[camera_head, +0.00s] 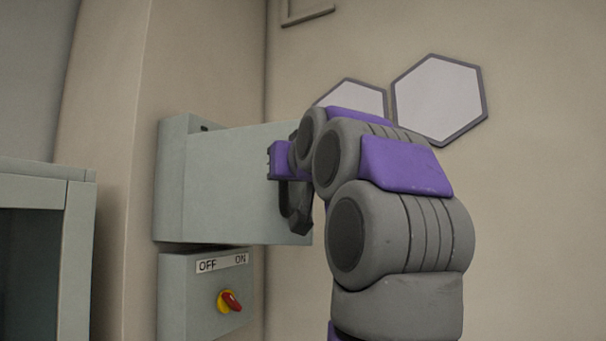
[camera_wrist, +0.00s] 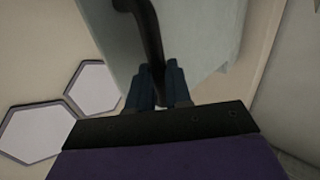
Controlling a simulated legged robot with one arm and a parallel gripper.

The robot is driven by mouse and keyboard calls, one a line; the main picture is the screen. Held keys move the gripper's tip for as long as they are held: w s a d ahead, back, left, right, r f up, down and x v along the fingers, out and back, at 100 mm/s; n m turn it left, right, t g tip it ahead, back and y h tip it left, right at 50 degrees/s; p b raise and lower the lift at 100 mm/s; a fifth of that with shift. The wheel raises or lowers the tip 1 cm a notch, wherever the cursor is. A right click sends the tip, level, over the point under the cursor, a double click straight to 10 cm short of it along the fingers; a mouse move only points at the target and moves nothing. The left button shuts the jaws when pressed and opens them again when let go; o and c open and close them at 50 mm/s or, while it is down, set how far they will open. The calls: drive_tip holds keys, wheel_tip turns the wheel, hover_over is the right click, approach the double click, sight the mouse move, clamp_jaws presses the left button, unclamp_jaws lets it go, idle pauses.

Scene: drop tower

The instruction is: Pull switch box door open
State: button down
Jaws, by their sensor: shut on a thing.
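The grey switch box (camera_head: 172,185) is fixed to the wall at the left of the head view. Its flat grey door (camera_head: 230,190) stands partly open, its right edge reaching out past the box below. The door also shows as a pale panel in the wrist view (camera_wrist: 205,35). A dark curved handle (camera_wrist: 150,35) on the door runs down between the two blue fingers of my gripper (camera_wrist: 158,88), which is shut on it. In the head view my arm hides part of the door's right side and the fingertips' hold cannot be made out clearly.
Below the switch box is a smaller grey box (camera_head: 185,300) with an OFF/ON label (camera_head: 222,263) and a red-and-yellow rotary switch (camera_head: 229,301). A grey cabinet (camera_head: 77,270) stands at the lower left. White hexagonal panels (camera_head: 438,98) are on the right wall.

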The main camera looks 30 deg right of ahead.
drive_tip(key=shift+w+a, duration=0.15)
drive_tip(key=shift+a, duration=0.25)
drive_tip(key=c, duration=1.4)
unclamp_jaws()
drive_tip(key=shift+w, duration=0.1)
drive_tip(key=shift+o, duration=0.5)
drive_tip(key=shift+w+a, duration=0.25)
drive_tip(key=shift+a, duration=0.05)
drive_tip(key=shift+o, duration=1)
drive_tip(key=shift+s+a, duration=0.1)
drive_tip(key=shift+a, duration=0.15)
drive_tip(key=shift+w+d+f, duration=0.2)
drive_tip(key=shift+w+d, duration=0.1)
drive_tip(key=shift+d, duration=0.35)
drive_tip(key=shift+s, duration=0.1)
